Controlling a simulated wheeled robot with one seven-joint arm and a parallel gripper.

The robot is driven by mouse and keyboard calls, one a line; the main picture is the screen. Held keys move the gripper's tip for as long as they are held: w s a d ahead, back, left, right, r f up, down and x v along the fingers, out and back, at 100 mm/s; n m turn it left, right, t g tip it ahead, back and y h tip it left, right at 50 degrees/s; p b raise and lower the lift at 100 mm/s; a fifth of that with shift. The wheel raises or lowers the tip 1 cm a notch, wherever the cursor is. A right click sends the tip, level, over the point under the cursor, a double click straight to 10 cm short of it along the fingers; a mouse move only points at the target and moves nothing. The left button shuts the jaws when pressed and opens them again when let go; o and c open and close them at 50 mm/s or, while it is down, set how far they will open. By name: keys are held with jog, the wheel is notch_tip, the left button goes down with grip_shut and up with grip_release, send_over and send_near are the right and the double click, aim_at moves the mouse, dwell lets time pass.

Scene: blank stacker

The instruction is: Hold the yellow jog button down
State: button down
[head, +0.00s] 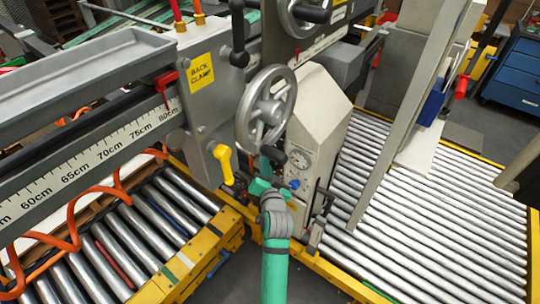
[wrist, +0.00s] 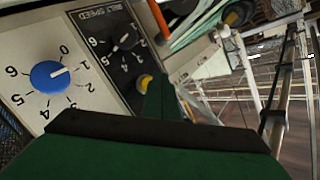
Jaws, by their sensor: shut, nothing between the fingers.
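The yellow jog button (wrist: 145,81) shows in the wrist view at the lower edge of a black panel (wrist: 112,45) marked BELT SPEED. It is small and round. My gripper (wrist: 160,85) is shut and empty, its dark green fingertips right beside the button and covering its right side. I cannot tell whether the tips touch it or whether it is pressed in. In the head view my green gripper (head: 260,185) is at the front of the beige machine housing (head: 318,120); the button cannot be made out there.
A blue dial knob (wrist: 47,75) sits left of the button, and a black knob (wrist: 125,42) is above it. In the head view a yellow lever (head: 223,160) and a grey handwheel (head: 266,108) are close by. Roller conveyors (head: 430,225) lie on both sides.

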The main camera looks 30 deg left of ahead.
jog(key=shift+w, duration=0.1)
jog(key=shift+w, duration=0.35)
jog(key=shift+w+d, duration=0.1)
jog(key=shift+w, duration=0.4)
dwell(2.6)
jog(key=shift+s, duration=0.1)
dwell(1.2)
jog(key=shift+s, duration=0.85)
jog(key=shift+s+a, duration=0.15)
jog(key=shift+s, duration=1.1)
jog(key=shift+s+a, duration=0.15)
jog(key=shift+s, duration=1.1)
